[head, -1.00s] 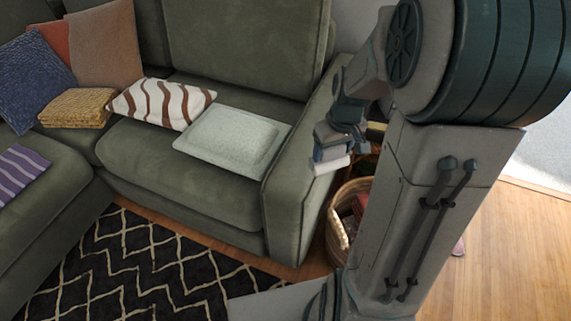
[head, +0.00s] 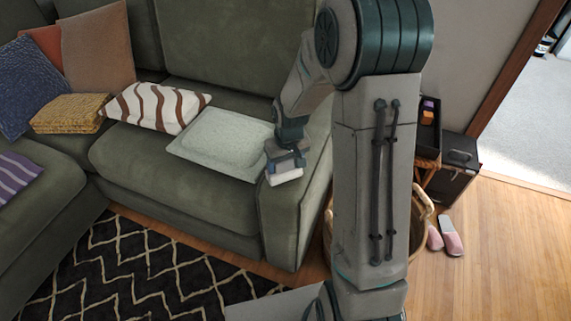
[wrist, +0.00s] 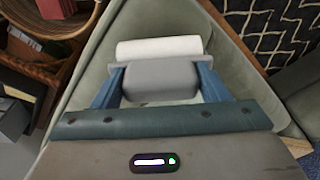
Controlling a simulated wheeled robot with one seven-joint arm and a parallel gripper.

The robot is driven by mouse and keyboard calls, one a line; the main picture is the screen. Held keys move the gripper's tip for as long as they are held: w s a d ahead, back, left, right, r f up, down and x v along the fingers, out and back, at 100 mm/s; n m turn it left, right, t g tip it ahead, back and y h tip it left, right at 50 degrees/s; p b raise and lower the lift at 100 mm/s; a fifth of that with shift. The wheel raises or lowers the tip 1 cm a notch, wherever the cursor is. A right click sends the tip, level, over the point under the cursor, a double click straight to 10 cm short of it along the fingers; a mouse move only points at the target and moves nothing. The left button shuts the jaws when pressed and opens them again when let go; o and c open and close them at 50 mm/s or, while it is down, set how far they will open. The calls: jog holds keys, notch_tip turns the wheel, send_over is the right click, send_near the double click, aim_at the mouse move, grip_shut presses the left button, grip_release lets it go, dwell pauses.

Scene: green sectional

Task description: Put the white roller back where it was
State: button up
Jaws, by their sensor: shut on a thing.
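The white roller (head: 285,177) is in my gripper (head: 286,160), at the front end of the green sofa's right arm in the head view. In the wrist view the roller (wrist: 158,48) lies crosswise at the tips of the blue fingers, and my gripper (wrist: 158,80) is shut on it. Part of the roller is hidden by the gripper. The sofa armrest (head: 307,195) is close below; I cannot tell whether the roller touches it.
A pale green cushion (head: 215,143) lies on the seat left of the gripper, beside a striped pillow (head: 150,105). A wicker basket (head: 424,215) stands right of the sofa, partly behind my arm. Pink slippers (head: 450,238) and a black box (head: 457,165) are farther right.

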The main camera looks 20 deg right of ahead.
jog(key=shift+f, duration=0.3)
jog(key=shift+f, duration=0.1)
jog(key=o, duration=0.9)
jog(key=shift+o, duration=0.2)
notch_tip(320, 180, up, 11)
jog(key=s+p, duration=0.2)
jog(key=s+r+m, duration=0.1)
jog(key=s+r, duration=0.3)
jog(key=s, duration=0.5)
jog(key=s+r, duration=0.4)
jog(key=s, duration=0.5)
jog(key=shift+s+a+m, duration=0.15)
jog(key=shift+m, duration=0.25)
